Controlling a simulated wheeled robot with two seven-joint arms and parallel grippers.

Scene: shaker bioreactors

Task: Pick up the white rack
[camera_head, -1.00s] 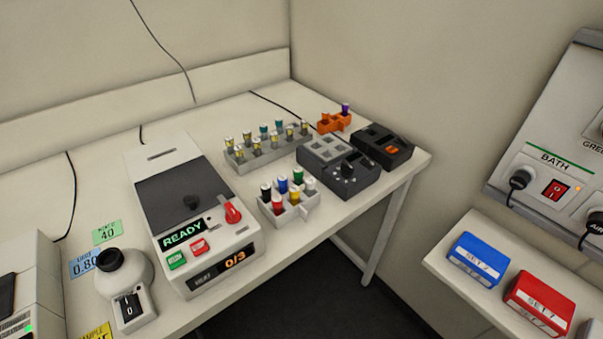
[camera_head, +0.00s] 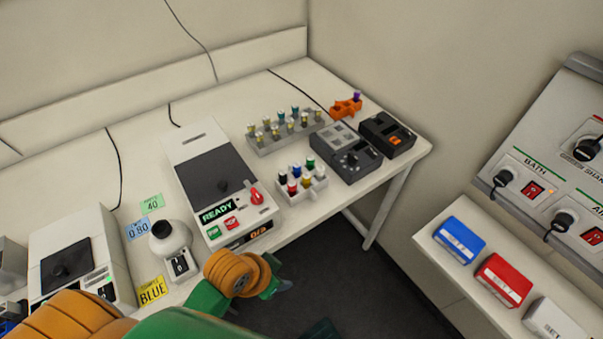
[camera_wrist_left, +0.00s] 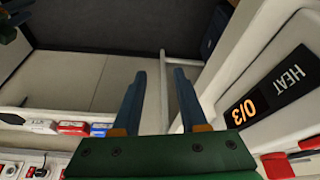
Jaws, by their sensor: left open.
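The white rack (camera_head: 312,191) stands upright on the bench near its front edge, just right of the shaker unit. It holds several vials with dark, blue, green, red, yellow and white caps, and a small tab sticks out at its front. My left gripper (camera_head: 281,286) is in front of the bench edge, below and left of the rack in the picture, apart from it. In the left wrist view its two fingers (camera_wrist_left: 161,82) are spread and empty. The rack is not visible in that view. A dark green piece at the bottom edge may be my right gripper; its fingers cannot be made out.
The shaker unit (camera_head: 215,183) with READY and 0/3 displays stands left of the rack. A side shelf holds blue (camera_head: 459,240) and red (camera_head: 503,280) boxes.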

